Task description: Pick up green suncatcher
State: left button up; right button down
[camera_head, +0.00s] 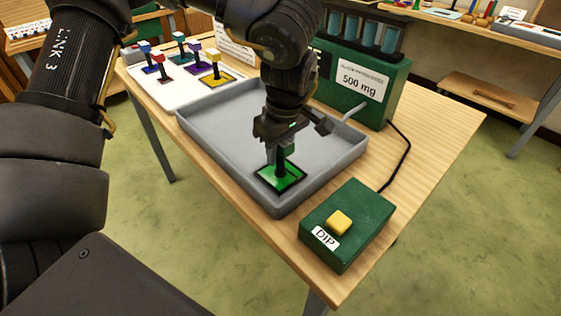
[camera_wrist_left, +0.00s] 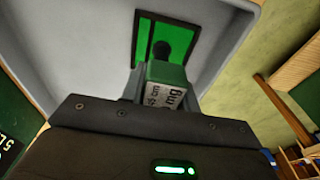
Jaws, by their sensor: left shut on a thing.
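The green suncatcher (camera_head: 281,178) is a green square panel with a dark border, a dark post and a green block on top. It is at the near end of the grey tray (camera_head: 330,177); I cannot tell whether it touches the tray floor. My left gripper (camera_head: 287,146) comes down from above and is shut on its green top block. In the left wrist view the green panel (camera_wrist_left: 143,45) shows beyond the block (camera_wrist_left: 166,72), which sits between the fingers (camera_wrist_left: 168,88) and carries a printed label. My right gripper is not in view.
A green box with a yellow button (camera_head: 339,222), labelled DIP, stands at the table's near right. A green machine (camera_head: 392,98) labelled 500 mg stands behind the tray. A white board (camera_head: 190,92) at the back left holds several other suncatchers. The rest of the tray is empty.

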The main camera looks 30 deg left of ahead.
pick_arm(q)
grip_shut()
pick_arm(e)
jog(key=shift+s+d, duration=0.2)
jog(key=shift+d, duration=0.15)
pick_arm(q)
jog(key=shift+r, duration=0.15)
